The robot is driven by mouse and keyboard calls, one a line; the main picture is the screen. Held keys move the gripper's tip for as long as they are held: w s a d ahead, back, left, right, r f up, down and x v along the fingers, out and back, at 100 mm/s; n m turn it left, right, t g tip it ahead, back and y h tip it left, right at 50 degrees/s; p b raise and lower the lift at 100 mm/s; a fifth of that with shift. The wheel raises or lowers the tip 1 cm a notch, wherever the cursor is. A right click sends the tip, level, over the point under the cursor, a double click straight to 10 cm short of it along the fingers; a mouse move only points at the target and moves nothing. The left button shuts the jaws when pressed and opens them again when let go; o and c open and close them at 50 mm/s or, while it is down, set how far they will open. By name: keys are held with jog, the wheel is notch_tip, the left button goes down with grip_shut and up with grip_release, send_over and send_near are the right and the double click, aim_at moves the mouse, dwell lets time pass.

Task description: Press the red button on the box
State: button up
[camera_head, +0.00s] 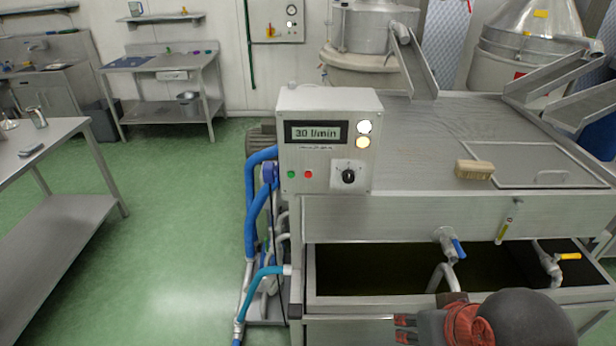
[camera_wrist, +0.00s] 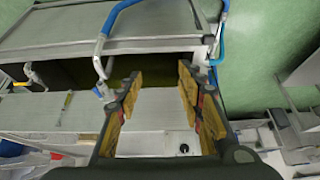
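The box (camera_head: 330,102) is a pale metal control box at the left end of the steel tank. Its small red button (camera_head: 308,174) is low on the front face, between a green button (camera_head: 291,174) and a black knob (camera_head: 348,176). My gripper (camera_head: 405,329) is at the lower right, below and to the right of the box, apart from it. The wrist view shows my gripper (camera_wrist: 160,82) with its two fingers spread and nothing between them. The wrist view appears upside down; the knob (camera_wrist: 184,148) shows there, but I cannot make out the red button.
The box's display (camera_head: 315,132) reads 30 l/min, beside two lamps (camera_head: 363,134). A blue-handled valve (camera_head: 447,243) and a yellow-handled valve (camera_head: 555,262) stick out from the tank front near my arm. A brush (camera_head: 474,169) lies on the tank top. Blue hoses (camera_head: 251,205) run left of the box.

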grip_shut()
dwell(1.6)
